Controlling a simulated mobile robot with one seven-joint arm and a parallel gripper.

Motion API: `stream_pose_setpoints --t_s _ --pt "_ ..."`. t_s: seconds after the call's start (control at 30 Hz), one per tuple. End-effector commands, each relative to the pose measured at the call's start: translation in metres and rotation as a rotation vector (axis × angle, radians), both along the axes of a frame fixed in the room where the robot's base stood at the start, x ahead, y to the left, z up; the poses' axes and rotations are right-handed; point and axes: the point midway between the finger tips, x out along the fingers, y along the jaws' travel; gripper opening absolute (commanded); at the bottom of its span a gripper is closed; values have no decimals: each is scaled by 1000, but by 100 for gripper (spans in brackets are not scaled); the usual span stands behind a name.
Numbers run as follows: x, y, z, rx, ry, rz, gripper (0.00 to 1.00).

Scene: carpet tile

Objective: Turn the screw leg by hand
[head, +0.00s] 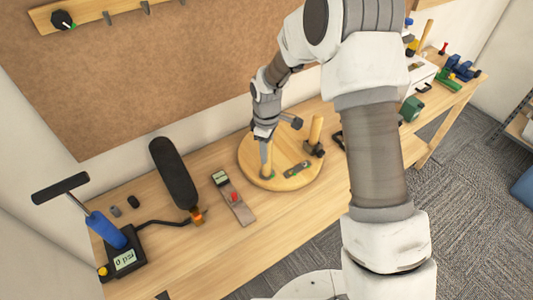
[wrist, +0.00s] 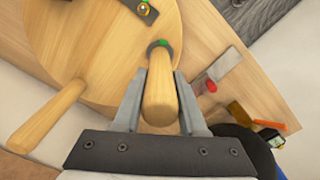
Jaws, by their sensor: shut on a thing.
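A round wooden disc (head: 251,168) lies on the workbench; it also fills the upper left of the wrist view (wrist: 95,40). A pale wooden screw leg (wrist: 158,98) stands on the disc, with a green ring at its base. My gripper (wrist: 160,82) is shut on this leg, one finger on each side. In the head view my gripper (head: 266,140) is above the disc's near left part, with the leg (head: 266,160) below it. Whether the leg's thread is seated is hidden. A second leg (head: 315,130) stands at the disc's far right side.
A dark plate (head: 296,169) lies on the disc, right of the held leg. A flat tool with a red knob (head: 235,198) lies left of the disc. The bench front is clear.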

Motion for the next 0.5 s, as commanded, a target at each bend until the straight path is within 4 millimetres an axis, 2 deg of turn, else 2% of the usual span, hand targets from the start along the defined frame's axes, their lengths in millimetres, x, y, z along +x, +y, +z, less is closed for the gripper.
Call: stream_pose_setpoints --t_s 0.5 --pt "1 0 -2 -1 -2 -491 0"
